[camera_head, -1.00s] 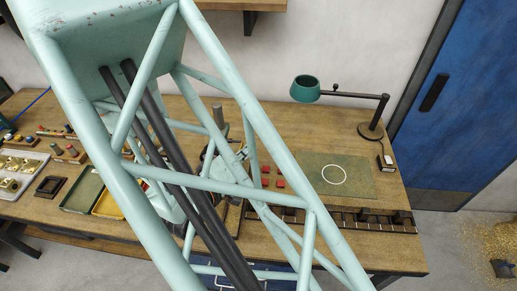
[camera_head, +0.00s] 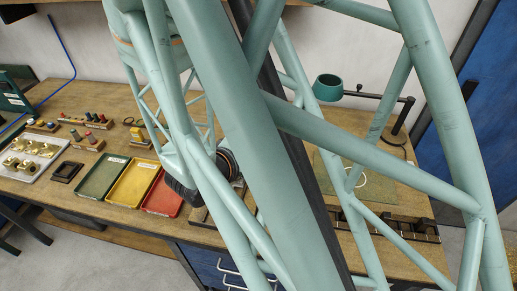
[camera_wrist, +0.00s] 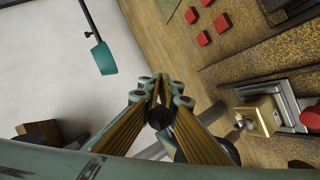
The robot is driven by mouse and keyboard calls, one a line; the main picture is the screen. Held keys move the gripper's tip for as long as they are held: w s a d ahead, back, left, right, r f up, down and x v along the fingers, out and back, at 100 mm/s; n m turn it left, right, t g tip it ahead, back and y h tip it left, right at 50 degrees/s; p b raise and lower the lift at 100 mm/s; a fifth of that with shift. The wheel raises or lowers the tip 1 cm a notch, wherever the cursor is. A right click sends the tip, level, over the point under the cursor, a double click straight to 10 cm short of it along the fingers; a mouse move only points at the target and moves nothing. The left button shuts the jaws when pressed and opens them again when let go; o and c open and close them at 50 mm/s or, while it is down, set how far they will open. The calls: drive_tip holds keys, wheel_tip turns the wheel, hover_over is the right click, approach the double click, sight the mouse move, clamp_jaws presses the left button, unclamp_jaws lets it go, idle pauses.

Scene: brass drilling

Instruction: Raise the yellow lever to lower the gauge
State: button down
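My gripper (camera_wrist: 161,84) shows in the wrist view, its two brown-padded fingers drawn together at the tips with nothing seen between them. I cannot make out a yellow lever or the gauge for certain in either view. A brass block (camera_wrist: 258,116) with a small knob sits in a grey fixture (camera_wrist: 288,105) to the right of my gripper in the wrist view, apart from it. In the head view my arm covers the middle of the bench, and the gripper tips are hidden.
The wooden bench (camera_head: 105,112) carries a green tray (camera_head: 102,178), a yellow tray (camera_head: 133,184) and a red tray (camera_head: 160,199). A teal lamp (camera_head: 328,88) stands at the back right. Red blocks (camera_wrist: 203,38) lie on the bench.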

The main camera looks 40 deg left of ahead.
drive_tip(key=shift+r, duration=0.15)
idle(0.8)
drive_tip(key=c, duration=2.9)
unclamp_jaws()
